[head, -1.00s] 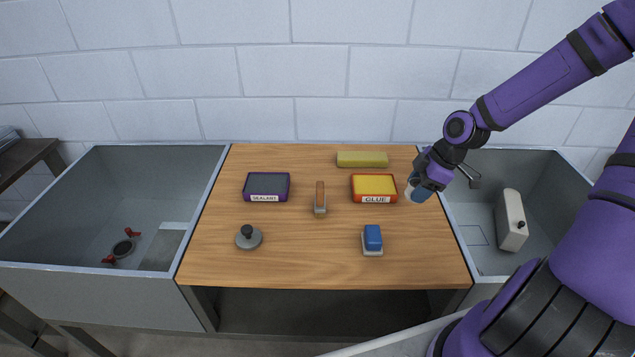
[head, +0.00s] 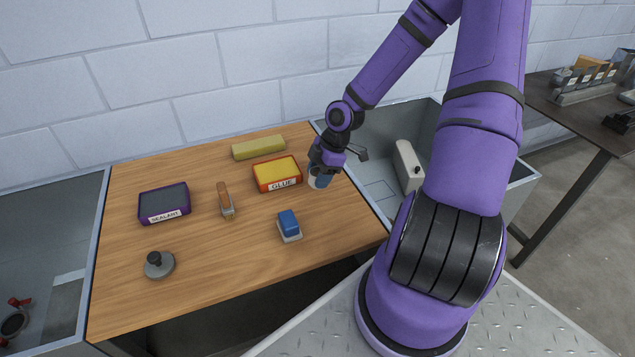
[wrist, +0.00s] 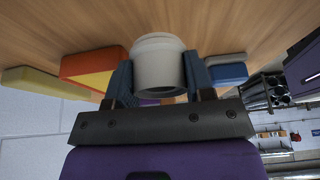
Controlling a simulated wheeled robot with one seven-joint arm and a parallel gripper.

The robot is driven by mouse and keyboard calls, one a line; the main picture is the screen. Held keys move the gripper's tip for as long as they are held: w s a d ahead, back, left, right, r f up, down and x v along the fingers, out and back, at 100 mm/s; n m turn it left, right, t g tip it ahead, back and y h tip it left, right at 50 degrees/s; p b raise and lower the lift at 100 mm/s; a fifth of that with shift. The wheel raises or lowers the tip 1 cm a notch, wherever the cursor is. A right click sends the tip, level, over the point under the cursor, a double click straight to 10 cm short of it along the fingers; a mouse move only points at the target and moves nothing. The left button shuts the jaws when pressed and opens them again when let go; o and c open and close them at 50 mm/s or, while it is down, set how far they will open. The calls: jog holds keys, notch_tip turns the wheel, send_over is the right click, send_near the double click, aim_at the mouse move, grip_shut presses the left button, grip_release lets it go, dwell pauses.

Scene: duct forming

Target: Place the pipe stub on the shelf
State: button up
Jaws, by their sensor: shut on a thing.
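The pipe stub is a short, pale, hollow cylinder. In the wrist view the pipe stub (wrist: 158,66) sits between the two blue-grey fingers of my gripper (wrist: 160,80), which is shut on it. In the head view my gripper (head: 318,174) is at the table's right side, just right of the glue box. Only a little of the pale stub (head: 311,182) shows there, under the gripper. I cannot tell whether the stub touches the wooden top. No shelf is clearly identifiable; a dark space lies under the table.
On the wooden table (head: 200,270) are a glue box (head: 278,174), sealant box (head: 164,203), yellow block (head: 258,148), brush (head: 225,200), blue-topped block (head: 289,226) and grey knobbed disc (head: 159,264). Sinks flank it; the right one holds a white container (head: 408,165). A dark bench (head: 570,115) with bins stands far right.

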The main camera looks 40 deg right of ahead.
aim_at(314, 193)
jog(key=shift+f, duration=1.5)
jog(key=shift+f, duration=0.1)
jog(key=o, duration=0.9)
jog(key=shift+o, duration=0.2)
